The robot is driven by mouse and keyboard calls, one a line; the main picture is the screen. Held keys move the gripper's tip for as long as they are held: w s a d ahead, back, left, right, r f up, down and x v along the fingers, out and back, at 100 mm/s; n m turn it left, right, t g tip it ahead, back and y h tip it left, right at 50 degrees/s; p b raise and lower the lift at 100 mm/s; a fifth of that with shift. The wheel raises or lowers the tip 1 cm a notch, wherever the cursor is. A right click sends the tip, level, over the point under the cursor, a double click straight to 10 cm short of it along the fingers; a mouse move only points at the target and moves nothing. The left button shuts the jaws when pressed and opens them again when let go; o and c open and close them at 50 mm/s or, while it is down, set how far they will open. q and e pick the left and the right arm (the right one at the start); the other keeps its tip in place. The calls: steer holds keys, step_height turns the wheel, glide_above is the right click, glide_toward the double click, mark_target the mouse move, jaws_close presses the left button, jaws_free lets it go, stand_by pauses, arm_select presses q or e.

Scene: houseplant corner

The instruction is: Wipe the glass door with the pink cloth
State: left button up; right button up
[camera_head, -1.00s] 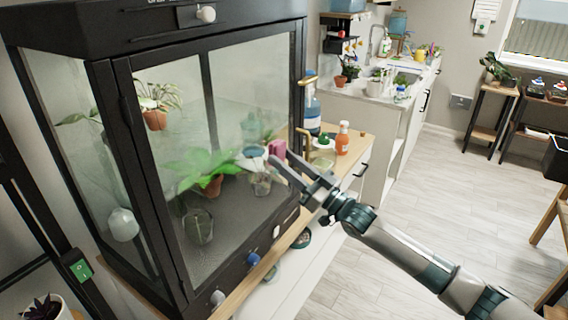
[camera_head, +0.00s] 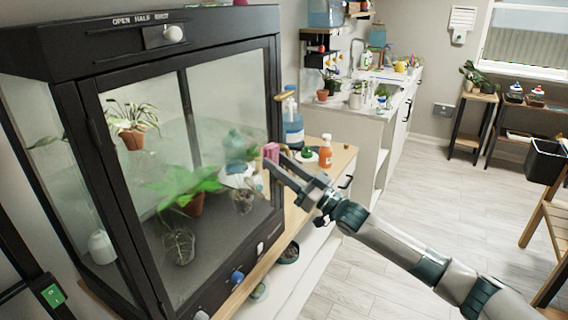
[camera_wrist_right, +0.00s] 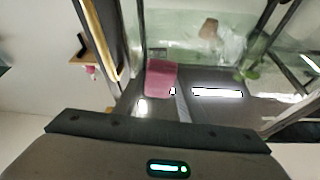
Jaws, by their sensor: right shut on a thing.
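The glass door (camera_head: 228,85) is the black-framed front of a dark cabinet on the left in the head view, with a hazy pane and plants showing behind it. The pink cloth (camera_head: 271,152) is a small folded block in front of the lower right part of the door, near its right frame. It also shows in the wrist view (camera_wrist_right: 161,78) against the pane. My right gripper (camera_head: 270,170) is shut on the cloth, its arm coming in from the lower right. I cannot tell whether the cloth touches the glass. My left gripper is not in view.
A gold door handle (camera_head: 284,96) sticks out at the door's right edge. A blue bottle (camera_head: 293,127) and an orange spray bottle (camera_head: 326,152) stand on the wooden counter close behind my gripper. Knobs line the cabinet's lower front.

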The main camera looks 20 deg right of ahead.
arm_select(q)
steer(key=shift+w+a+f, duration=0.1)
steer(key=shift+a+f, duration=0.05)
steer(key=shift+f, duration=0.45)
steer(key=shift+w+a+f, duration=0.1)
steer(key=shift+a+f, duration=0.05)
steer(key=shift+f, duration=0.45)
arm_select(e)
step_height(320, 180, down, 2)
steer(key=shift+f, duration=0.1)
arm_select(q)
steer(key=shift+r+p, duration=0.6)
steer(key=shift+p, duration=0.15)
arm_select(e)
steer(key=shift+s+d, duration=0.45)
steer(key=shift+s, duration=0.3)
steer(key=shift+s+d, duration=0.45)
steer(key=shift+s, duration=0.25)
steer(key=shift+s+d, duration=0.45)
steer(key=shift+s, duration=0.3)
arm_select(q)
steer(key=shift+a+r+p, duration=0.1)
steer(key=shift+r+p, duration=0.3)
steer(key=shift+p, duration=0.05)
arm_select(e)
steer(key=shift+s+d, duration=0.35)
steer(key=shift+s, duration=0.2)
steer(key=shift+s+d, duration=0.3)
steer(key=shift+s, duration=0.2)
